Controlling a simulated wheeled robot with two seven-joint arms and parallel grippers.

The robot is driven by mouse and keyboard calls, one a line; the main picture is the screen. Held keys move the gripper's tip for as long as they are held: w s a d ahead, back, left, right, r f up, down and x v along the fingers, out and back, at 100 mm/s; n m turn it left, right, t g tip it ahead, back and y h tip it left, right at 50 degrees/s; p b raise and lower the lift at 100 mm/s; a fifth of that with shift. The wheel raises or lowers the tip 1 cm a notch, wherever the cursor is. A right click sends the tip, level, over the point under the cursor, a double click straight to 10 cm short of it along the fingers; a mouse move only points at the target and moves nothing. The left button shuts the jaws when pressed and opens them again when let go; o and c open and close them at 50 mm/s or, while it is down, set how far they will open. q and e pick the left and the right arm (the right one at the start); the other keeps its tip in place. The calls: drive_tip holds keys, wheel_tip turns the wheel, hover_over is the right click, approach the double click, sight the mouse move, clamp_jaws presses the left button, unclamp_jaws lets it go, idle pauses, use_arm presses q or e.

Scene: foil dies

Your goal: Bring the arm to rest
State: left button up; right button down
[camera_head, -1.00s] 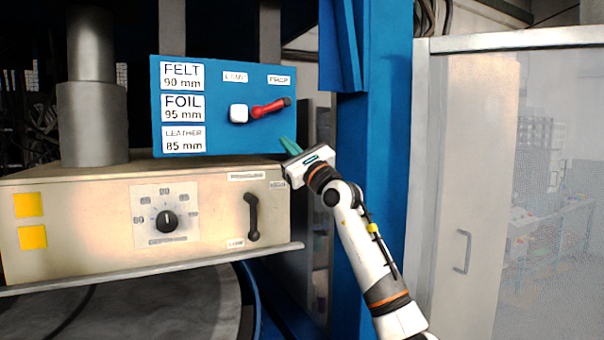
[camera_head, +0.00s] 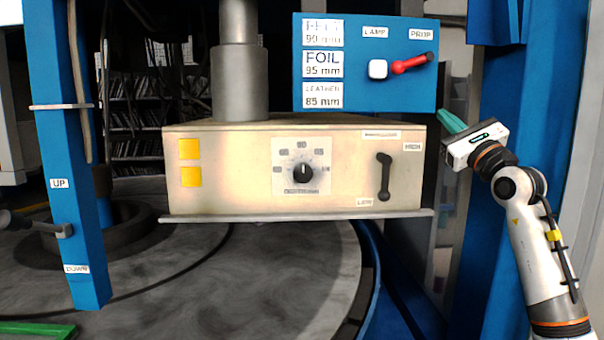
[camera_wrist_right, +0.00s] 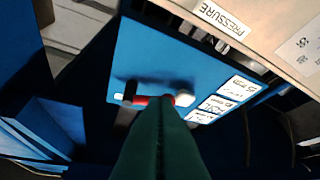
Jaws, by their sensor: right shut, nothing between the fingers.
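My right gripper (camera_head: 450,121) is shut and empty. It is at the right in the head view, its green fingers pointing up and left, just below and right of the blue panel (camera_head: 363,96). In the right wrist view its fingers (camera_wrist_right: 160,125) fill the lower middle, pressed together, with the panel behind them. The panel carries a red lever (camera_head: 408,64) and a white button (camera_head: 378,69). A gap between the fingertips and the panel shows in the head view. My left gripper is not in view.
A cream control box (camera_head: 235,165) with a dial (camera_head: 303,173) and a black lever (camera_head: 384,177) stands left of my right arm. Blue posts stand at the left (camera_head: 70,190) and right (camera_head: 515,220). A round grey table (camera_head: 220,280) lies below.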

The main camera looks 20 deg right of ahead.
drive_tip(key=a+f+m+t+y, duration=0.2)
drive_tip(key=a+f+m+y, duration=0.35)
drive_tip(key=a+f, duration=0.65)
drive_tip(key=s+a+f+m+g+h, duration=0.1)
drive_tip(key=s+f+m+g+h, duration=0.3)
drive_tip(key=f+m, duration=0.65)
drive_tip(key=s+a+f+m+g+h, duration=0.1)
drive_tip(key=s+f+m+g+h, duration=0.3)
drive_tip(key=f+m, duration=0.7)
drive_tip(key=s+a+f+m+g+h, duration=0.1)
drive_tip(key=s+f+m+g+h, duration=0.3)
drive_tip(key=f+m, duration=0.7)
drive_tip(key=s+a+f+m+g+y, duration=0.1)
drive_tip(key=s+a+f+g+y, duration=0.3)
drive_tip(key=s+a+f, duration=0.45)
drive_tip(key=s+a+f+m+g+y, duration=0.1)
drive_tip(key=s+a+f+g+y, duration=0.2)
drive_tip(key=s+a+f+g, duration=0.55)
drive_tip(key=s+d+f, duration=0.1)
drive_tip(key=s+f, duration=0.2)
drive_tip(key=f, duration=1.1)
drive_tip(key=s+d+f, duration=0.2)
drive_tip(key=s+f, duration=0.1)
drive_tip(key=f, duration=1.2)
drive_tip(key=s+d+f, duration=0.2)
drive_tip(key=s+f, duration=1.2)
drive_tip(key=s, duration=0.1)
drive_tip(key=shift+s+d+f+n, duration=0.2)
drive_tip(key=shift+s+n, duration=0.2)
